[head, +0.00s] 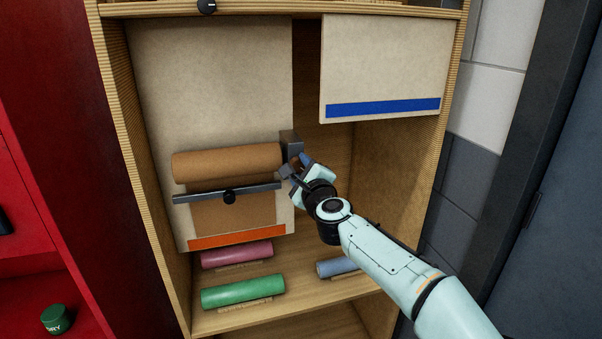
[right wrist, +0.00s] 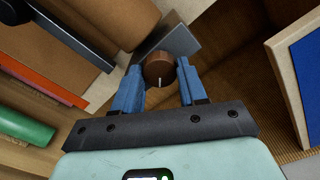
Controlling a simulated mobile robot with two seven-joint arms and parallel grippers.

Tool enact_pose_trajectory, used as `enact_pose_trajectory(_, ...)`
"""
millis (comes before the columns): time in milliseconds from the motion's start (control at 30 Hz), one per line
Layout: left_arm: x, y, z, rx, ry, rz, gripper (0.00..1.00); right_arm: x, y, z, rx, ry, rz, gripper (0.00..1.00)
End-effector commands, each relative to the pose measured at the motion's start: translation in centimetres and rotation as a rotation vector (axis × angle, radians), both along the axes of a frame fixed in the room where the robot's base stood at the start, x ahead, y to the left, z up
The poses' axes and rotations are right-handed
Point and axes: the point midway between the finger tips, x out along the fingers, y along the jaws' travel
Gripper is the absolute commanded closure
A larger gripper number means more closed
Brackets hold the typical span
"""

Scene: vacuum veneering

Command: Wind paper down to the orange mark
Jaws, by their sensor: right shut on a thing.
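A brown paper roll (head: 228,162) is mounted on a pale board (head: 215,80) at the left of the cabinet. Its brown paper (head: 235,213) hangs down behind a dark bar with a black knob (head: 229,196). The paper's lower edge is just above the orange mark (head: 237,237), with a thin pale strip of board between them. My right gripper (head: 298,167) is at the roll's right end, beside a grey bracket (head: 290,143). In the right wrist view its blue fingers are shut on a round brown knob (right wrist: 159,70) with a white line. My left gripper is not in view.
A second pale board with a blue strip (head: 384,107) hangs at the upper right. Pink (head: 236,254), green (head: 242,291) and blue (head: 337,266) rolls lie on the shelf below. A red cabinet (head: 40,160) stands at the left.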

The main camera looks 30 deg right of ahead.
Motion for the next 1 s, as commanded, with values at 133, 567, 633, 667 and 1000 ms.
enact_pose_trajectory(133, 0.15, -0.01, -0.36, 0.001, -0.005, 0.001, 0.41, 0.00, 0.05, -0.03, 0.108, -0.026, 0.001, 0.89)
enact_pose_trajectory(567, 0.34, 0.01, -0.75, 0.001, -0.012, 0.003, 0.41, -0.01, 0.02, 0.05, 0.282, -0.069, 0.000, 0.89)
enact_pose_trajectory(633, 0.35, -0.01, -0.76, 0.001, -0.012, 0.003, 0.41, -0.01, 0.02, 0.06, 0.291, -0.071, 0.000, 0.89)
enact_pose_trajectory(667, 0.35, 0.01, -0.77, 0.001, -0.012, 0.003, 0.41, -0.01, 0.02, 0.06, 0.294, -0.072, 0.000, 0.89)
enact_pose_trajectory(1000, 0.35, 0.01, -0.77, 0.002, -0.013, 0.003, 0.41, -0.02, 0.02, 0.09, 0.299, -0.073, 0.000, 0.89)
